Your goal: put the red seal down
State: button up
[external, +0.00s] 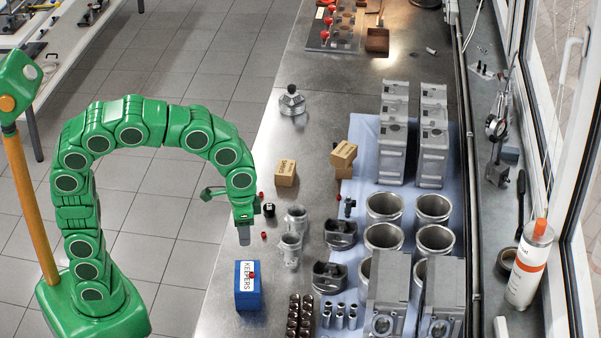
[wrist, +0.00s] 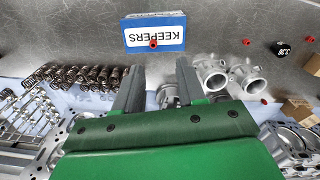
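A small red seal (external: 252,275) rests on the labelled top of the blue KEEPERS box (external: 248,300) at the table's near left side. In the wrist view the seal (wrist: 153,43) lies against the box's white label, and the box (wrist: 133,40) is beyond the fingertips. My gripper (external: 244,237) points down above the table, behind the box in the external view. In the wrist view my gripper (wrist: 160,68) has its two fingers apart with nothing held between them. Other small red seals lie on the table, one (external: 264,235) close to my gripper and another (external: 262,195) farther back.
Metal housings (external: 291,248) stand just right of my gripper, with black pistons (external: 340,234) beyond. Dark springs (external: 299,316) are right of the box. Cardboard boxes (external: 285,173) and a black-capped part (external: 269,210) stand farther back. Bare table lies around the box.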

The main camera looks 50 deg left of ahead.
jog(key=s+a+n, duration=0.1)
jog(key=s+a, duration=0.2)
jog(key=a, duration=0.4)
jog(key=s+a+n, duration=0.2)
jog(key=s+a, duration=0.2)
jog(key=a, duration=0.4)
jog(key=s+a+f+n+g, duration=0.1)
jog(key=s+a+f+n, duration=0.1)
jog(key=s+a, duration=0.7)
jog(key=s+f, duration=0.1)
jog(key=s, duration=0.2)
jog(key=shift+s+a+f+g, duration=0.25)
jog(key=shift+s+g, duration=0.15)
jog(key=shift+o, duration=0.6)
